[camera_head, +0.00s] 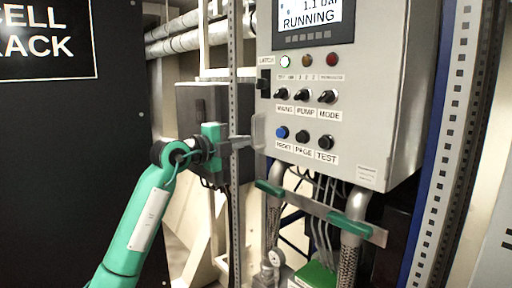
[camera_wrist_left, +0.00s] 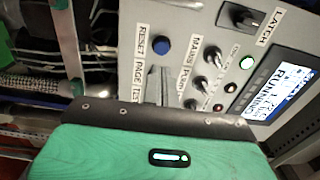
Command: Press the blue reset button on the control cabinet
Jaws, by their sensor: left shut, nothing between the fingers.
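The grey control cabinet (camera_head: 345,100) fills the right of the head view. Its blue button (camera_head: 282,132), labelled RESET, sits at the left end of the lowest row, left of the black PAGE and TEST buttons. In the left wrist view the blue button (camera_wrist_left: 161,45) is in clear sight. My left gripper (camera_head: 258,131) is shut and empty, just left of the blue button in the head view. In the left wrist view its fingertips (camera_wrist_left: 160,72) show just below the button and hide part of the panel. I see no contact with the button; the exact gap is unclear.
Three selector knobs (camera_head: 303,96) sit above the buttons, with lamps and a display (camera_head: 306,14) reading RUNNING. A perforated upright (camera_head: 235,200) stands left of the cabinet. Pipes and a bracket (camera_head: 318,212) lie below. A black panel (camera_head: 70,150) fills the left.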

